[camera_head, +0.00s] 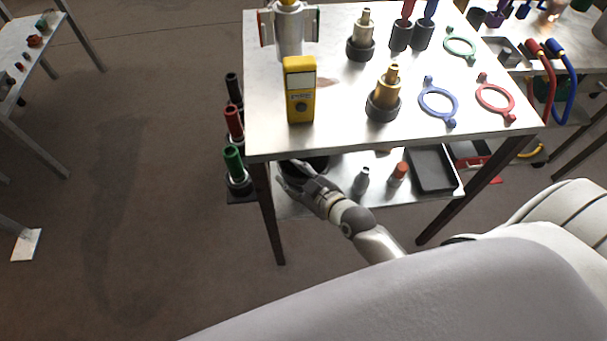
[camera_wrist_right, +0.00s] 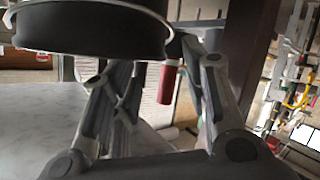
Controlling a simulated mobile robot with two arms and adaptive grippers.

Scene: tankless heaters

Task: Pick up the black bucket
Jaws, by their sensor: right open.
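The black bucket (camera_head: 319,163) stands on the lower shelf of the metal table, near its left front leg. The tabletop edge and my right gripper hide much of it. In the right wrist view the bucket (camera_wrist_right: 90,30) fills the upper left, with its dark wall and lighter rim showing. My right gripper (camera_head: 287,174) reaches under the tabletop at the bucket. Its fingers (camera_wrist_right: 150,68) are apart, with the bucket close above and beyond the left finger. I cannot tell whether they touch it. My left gripper is not in view.
The tabletop (camera_head: 340,140) overhangs the lower shelf, and a dark table leg (camera_head: 268,215) stands just left of my gripper. A grey bottle (camera_head: 361,180), an orange-capped bottle (camera_head: 398,173) and a black tray (camera_head: 432,168) are to the right on the shelf.

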